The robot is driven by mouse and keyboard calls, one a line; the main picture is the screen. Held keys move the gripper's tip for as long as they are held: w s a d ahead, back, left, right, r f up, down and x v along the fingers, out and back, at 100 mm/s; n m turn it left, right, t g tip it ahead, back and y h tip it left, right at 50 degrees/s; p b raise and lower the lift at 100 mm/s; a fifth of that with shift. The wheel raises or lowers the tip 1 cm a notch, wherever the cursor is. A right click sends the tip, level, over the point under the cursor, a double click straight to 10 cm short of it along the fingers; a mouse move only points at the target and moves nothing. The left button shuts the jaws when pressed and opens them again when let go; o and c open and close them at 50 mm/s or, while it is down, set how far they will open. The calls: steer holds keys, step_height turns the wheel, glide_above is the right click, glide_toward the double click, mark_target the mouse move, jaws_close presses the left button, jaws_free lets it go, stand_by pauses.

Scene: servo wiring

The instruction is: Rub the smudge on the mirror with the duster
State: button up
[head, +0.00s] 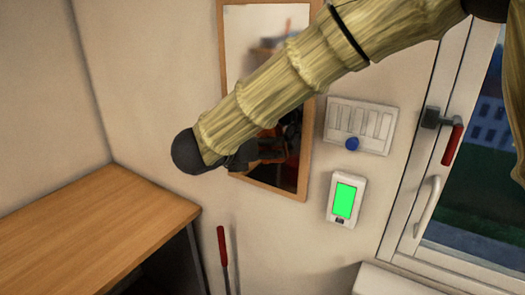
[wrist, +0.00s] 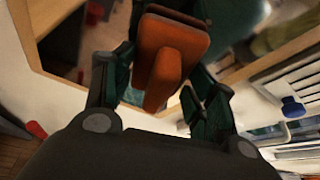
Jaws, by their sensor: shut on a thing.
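The mirror (head: 240,60) hangs on the wall in a wooden frame in the head view, partly covered by my arm. A blurred greyish patch (head: 268,43) shows in its upper part; I cannot tell whether it is the smudge or a reflection. In the wrist view my gripper (wrist: 162,75) is shut on an orange-brown block with a handle, which looks like the duster (wrist: 172,42). The mirror's frame (wrist: 55,85) shows behind it. I cannot tell whether the duster touches the glass.
A wooden-topped cabinet (head: 90,225) stands at lower left. A red-handled rod (head: 222,245) is by the wall below the mirror. Right of the mirror are a white panel with a blue knob (head: 352,144), a green-screened device (head: 344,200) and a window with a red handle (head: 452,145).

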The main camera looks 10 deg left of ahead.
steer(key=shift+w+b, duration=0.1)
steer(key=shift+b, duration=0.2)
steer(key=a, duration=0.2)
steer(key=w+a+b, duration=0.1)
steer(key=shift+w+a, duration=0.15)
steer(key=shift+a, duration=0.25)
steer(key=s+b, duration=0.1)
steer(key=s+a, duration=0.1)
steer(key=s, duration=0.1)
steer(key=s+a+b, duration=0.1)
steer(key=s, duration=0.1)
steer(key=shift+s+a+b, duration=0.15)
steer(key=shift+s+b, duration=0.1)
steer(key=shift+b, duration=0.1)
stand_by(0.5)
steer(key=shift+s, duration=0.1)
steer(key=s+b, duration=0.1)
steer(key=s+a+b, duration=0.1)
steer(key=shift+s, duration=0.35)
